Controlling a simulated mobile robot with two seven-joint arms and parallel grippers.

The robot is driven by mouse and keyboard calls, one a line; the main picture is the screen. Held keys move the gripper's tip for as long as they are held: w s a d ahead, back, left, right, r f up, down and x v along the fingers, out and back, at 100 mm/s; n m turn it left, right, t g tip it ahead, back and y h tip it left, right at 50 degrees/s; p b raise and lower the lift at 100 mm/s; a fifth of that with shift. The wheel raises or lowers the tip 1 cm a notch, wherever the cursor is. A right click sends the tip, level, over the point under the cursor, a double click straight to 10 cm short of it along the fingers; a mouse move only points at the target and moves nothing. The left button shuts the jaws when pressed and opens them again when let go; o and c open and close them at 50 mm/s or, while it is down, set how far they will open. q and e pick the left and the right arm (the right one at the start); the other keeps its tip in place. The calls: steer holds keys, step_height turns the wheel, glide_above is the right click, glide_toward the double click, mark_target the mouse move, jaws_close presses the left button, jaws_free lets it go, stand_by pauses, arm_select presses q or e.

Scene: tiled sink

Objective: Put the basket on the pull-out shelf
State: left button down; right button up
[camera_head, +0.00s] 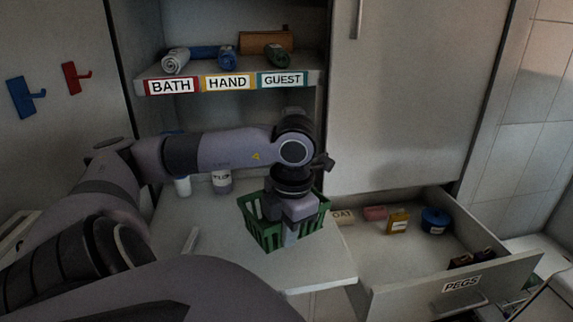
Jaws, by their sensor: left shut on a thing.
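The green basket (262,231) is upright, a little tilted, over the right part of the white pull-out shelf (318,271). My left gripper (291,232) reaches down into the basket from above and is shut on it. The fingertips are partly hidden by the basket's walls. I cannot tell whether the basket's bottom touches the shelf or hangs just above it. My right gripper is not in view.
An open drawer labelled PEGS (461,284) holds several small items, including a blue tin (435,220). Bottles (221,182) stand behind my left arm. A labelled shelf (227,83) with rolled towels is above. Hooks (74,78) hang at left.

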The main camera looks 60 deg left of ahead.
mark_target(286, 267)
arm_select(q)
steer(key=shift+f, duration=2.9)
steer(key=shift+f, duration=0.1)
steer(key=shift+f+b, duration=0.15)
steer(key=shift+b, duration=0.2)
steer(key=c, duration=1.2)
jaws_free()
steer(key=shift+c, duration=0.2)
steer(key=shift+r, duration=0.2)
